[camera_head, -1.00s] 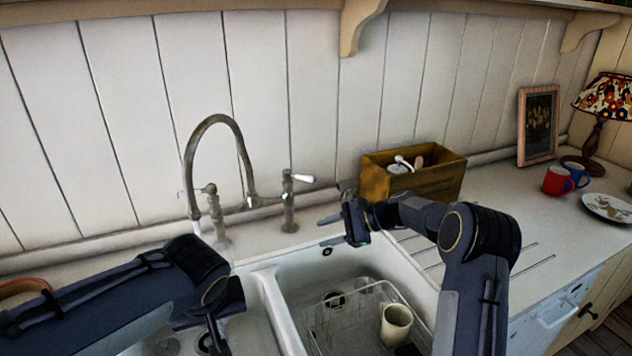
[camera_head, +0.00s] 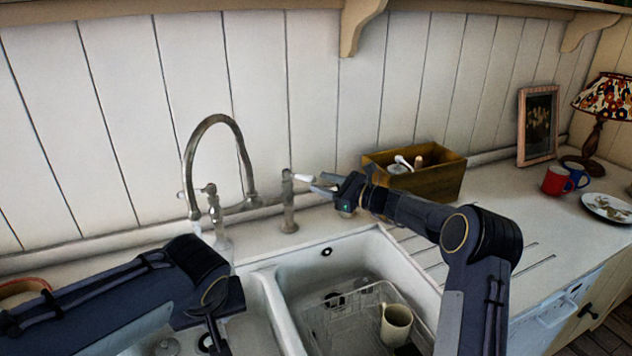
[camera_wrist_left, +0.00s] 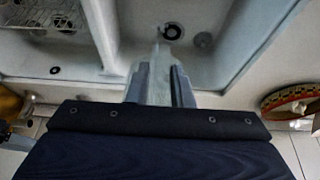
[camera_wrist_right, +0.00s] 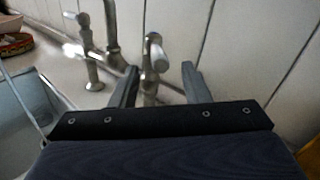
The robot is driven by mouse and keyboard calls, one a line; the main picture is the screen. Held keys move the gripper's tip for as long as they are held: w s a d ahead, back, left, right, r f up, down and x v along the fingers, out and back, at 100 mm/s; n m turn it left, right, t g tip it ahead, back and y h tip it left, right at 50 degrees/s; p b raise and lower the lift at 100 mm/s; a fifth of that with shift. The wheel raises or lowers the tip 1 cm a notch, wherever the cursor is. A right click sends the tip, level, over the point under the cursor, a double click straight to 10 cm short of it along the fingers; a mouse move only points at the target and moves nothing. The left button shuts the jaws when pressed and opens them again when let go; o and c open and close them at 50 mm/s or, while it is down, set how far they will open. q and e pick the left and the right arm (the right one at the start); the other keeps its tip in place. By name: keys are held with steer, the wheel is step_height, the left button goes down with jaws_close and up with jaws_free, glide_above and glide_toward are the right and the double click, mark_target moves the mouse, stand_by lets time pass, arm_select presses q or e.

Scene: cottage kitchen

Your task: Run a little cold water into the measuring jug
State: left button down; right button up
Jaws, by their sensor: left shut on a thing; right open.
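The brass swan-neck tap (camera_head: 217,130) rises behind the sink. Its right-hand lever has a white handle (camera_head: 304,178) pointing to the right. My right gripper (camera_head: 318,187) is open at that handle; in the right wrist view the handle (camera_wrist_right: 158,58) shows between the two spread fingers, and contact cannot be told. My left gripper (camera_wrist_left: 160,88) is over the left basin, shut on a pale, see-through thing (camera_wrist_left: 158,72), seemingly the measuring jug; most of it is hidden. In the head view the left fingers are at the bottom edge. No running water can be made out.
A wire rack (camera_head: 340,315) with a cream mug (camera_head: 396,325) stands in the right basin (camera_head: 290,285). A wooden box (camera_head: 435,183) stands behind the ribbed drainer. Red (camera_head: 556,181) and blue (camera_head: 577,177) mugs stand farther right.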

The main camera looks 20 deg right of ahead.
mark_target(298, 177)
steer(key=shift+x, duration=1.45)
steer(key=shift+c, duration=0.2)
jaws_close()
